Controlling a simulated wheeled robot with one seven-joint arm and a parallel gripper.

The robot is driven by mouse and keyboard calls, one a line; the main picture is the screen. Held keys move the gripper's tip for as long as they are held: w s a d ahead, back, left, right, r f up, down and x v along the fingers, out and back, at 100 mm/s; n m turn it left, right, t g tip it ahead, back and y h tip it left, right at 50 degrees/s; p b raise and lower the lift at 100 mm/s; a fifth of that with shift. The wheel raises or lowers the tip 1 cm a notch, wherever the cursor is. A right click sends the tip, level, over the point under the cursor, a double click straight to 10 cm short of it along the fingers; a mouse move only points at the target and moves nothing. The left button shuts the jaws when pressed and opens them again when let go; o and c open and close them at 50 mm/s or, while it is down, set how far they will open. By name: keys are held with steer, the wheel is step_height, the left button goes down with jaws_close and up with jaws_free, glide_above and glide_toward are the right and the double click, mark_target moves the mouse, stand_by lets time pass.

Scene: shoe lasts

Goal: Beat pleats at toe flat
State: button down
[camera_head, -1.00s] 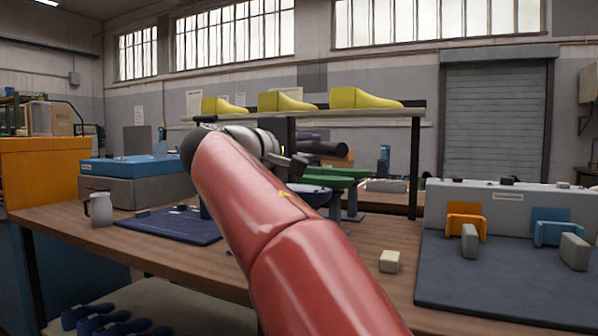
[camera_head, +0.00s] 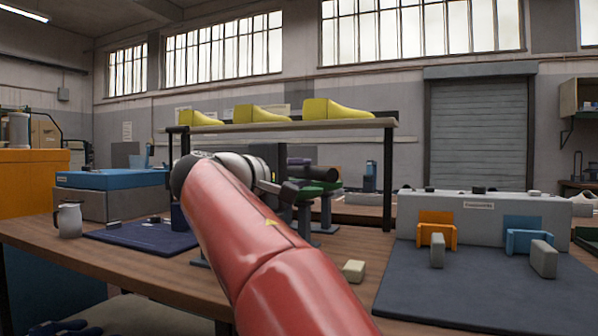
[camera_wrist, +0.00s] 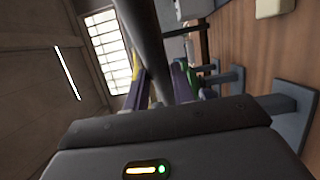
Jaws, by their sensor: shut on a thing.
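My gripper (camera_head: 285,188) is over the workbench, partly hidden by my arm in the head view. In the wrist view my gripper (camera_wrist: 160,92) is shut on a dark round bar (camera_wrist: 148,35), which runs up and out of the picture. A dark cylinder (camera_head: 318,173) shows just beyond the gripper in the head view; I cannot tell whether it is the same thing. Green-topped stands (camera_head: 322,215) stand behind the gripper, and green also shows in the wrist view (camera_wrist: 190,48). The toe and its pleats cannot be made out.
Yellow lasts (camera_head: 337,109) sit on a raised shelf (camera_head: 285,127). At right, a dark mat (camera_head: 480,290) holds orange (camera_head: 437,231) and blue (camera_head: 525,236) holders. A pale block (camera_head: 353,270) lies on the bench (camera_head: 200,282). A mug (camera_head: 69,220) and dark blue mat (camera_head: 140,236) are left.

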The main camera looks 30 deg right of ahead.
steer(key=shift+f+b, duration=0.4)
steer(key=shift+f, duration=0.5)
step_height(320, 180, up, 3)
steer(key=shift+f+p, duration=0.1)
steer(key=shift+p, duration=1.15)
